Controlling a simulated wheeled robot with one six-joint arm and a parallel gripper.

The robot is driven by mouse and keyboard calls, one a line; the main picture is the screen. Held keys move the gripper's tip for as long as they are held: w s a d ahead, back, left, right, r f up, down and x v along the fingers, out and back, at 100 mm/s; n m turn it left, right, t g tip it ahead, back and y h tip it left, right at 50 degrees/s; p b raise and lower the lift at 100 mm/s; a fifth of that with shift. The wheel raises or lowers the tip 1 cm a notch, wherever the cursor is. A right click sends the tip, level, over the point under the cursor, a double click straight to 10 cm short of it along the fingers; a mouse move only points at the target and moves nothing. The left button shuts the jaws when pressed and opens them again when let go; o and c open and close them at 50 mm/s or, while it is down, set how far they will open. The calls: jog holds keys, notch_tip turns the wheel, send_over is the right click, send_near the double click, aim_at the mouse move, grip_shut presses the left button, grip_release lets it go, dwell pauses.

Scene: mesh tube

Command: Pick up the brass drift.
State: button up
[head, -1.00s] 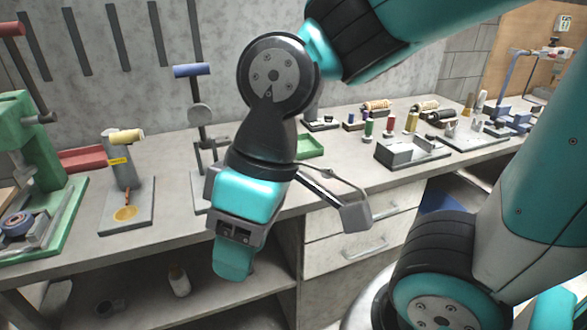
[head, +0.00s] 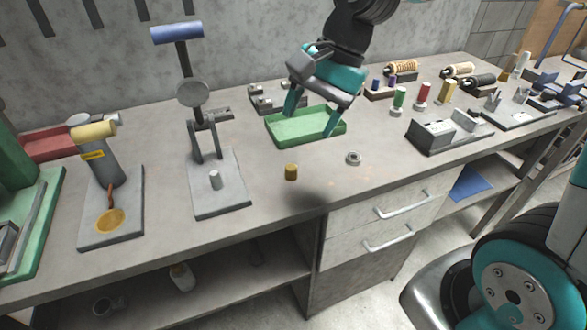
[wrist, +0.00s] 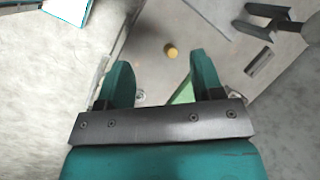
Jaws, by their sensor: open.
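The brass drift (head: 291,172) is a short brass-yellow cylinder standing on the bench near its front edge. It also shows in the wrist view (wrist: 171,51), beyond the fingertips and between their lines, a little nearer the right finger. My gripper (head: 310,116) is open and empty, pointing down above the green tray (head: 285,139), behind and above the drift and apart from it. In the wrist view both fingers of my gripper (wrist: 160,62) are spread.
A metal ring (head: 353,158) lies right of the drift. A grey press (head: 222,199) with a small pin stands to its left. A grey block fixture (head: 437,138) and several coloured cylinders are farther right. The bench around the drift is clear.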

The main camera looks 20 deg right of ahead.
jog(key=w+d+f+m, duration=0.3)
jog(key=w+d+m, duration=0.3)
jog(key=w+m, duration=0.3)
jog(key=m, duration=0.2)
send_over(292, 166)
jog(key=d, duration=0.2)
jog(key=f, duration=1.1)
jog(key=shift+s+a, duration=0.1)
jog(key=shift+s, duration=0.1)
jog(key=shift+p+x, duration=0.6)
jog(key=shift+x, duration=2.4)
jog(key=c, duration=1.1)
jog(key=shift+w, duration=0.1)
